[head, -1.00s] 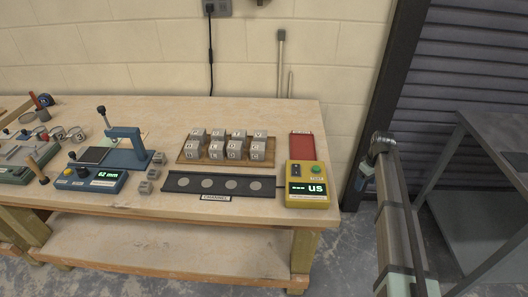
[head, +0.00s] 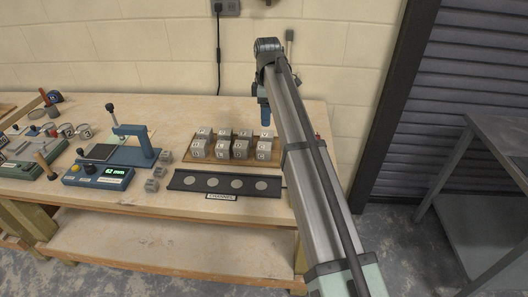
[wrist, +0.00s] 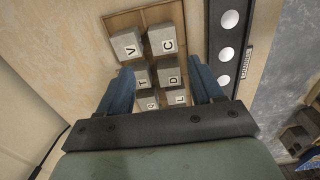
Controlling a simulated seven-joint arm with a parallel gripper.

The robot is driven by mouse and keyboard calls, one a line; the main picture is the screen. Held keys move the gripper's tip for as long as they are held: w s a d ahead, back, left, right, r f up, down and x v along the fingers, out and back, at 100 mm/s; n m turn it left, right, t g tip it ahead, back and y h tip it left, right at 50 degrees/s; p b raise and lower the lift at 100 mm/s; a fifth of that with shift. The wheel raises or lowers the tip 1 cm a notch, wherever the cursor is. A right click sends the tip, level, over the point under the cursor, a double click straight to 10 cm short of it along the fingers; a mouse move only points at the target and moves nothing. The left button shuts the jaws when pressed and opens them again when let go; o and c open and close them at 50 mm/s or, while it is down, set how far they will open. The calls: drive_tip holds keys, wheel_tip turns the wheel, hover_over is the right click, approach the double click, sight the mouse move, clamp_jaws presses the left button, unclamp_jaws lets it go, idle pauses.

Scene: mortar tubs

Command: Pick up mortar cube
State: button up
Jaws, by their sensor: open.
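Grey lettered mortar cubes (head: 222,150) stand in rows on a wooden board (head: 190,158) on the bench. In the wrist view, cubes marked V (wrist: 126,46), C (wrist: 163,41), T (wrist: 143,78) and D (wrist: 171,74) show, with two more partly hidden by my gripper below them. My gripper (wrist: 163,80) is open and empty, its blue fingers apart on either side of the cube rows. In the head view my gripper (head: 266,117) hangs over the right end of the board, above the cubes. Its exact height over them is hard to tell.
A black strip with round pale discs (head: 224,184) lies in front of the board. A wall is close behind.

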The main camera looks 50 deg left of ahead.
hover_over(264, 146)
drive_tip(key=f, duration=0.8)
drive_tip(key=shift+w+f, duration=0.1)
drive_tip(key=shift+w, duration=0.1)
drive_tip(key=shift+s+f, duration=0.15)
drive_tip(key=shift+f, duration=2.5)
drive_tip(key=shift+c, duration=0.4)
drive_tip(key=c, duration=0.9)
drive_tip(key=shift+c, duration=0.2)
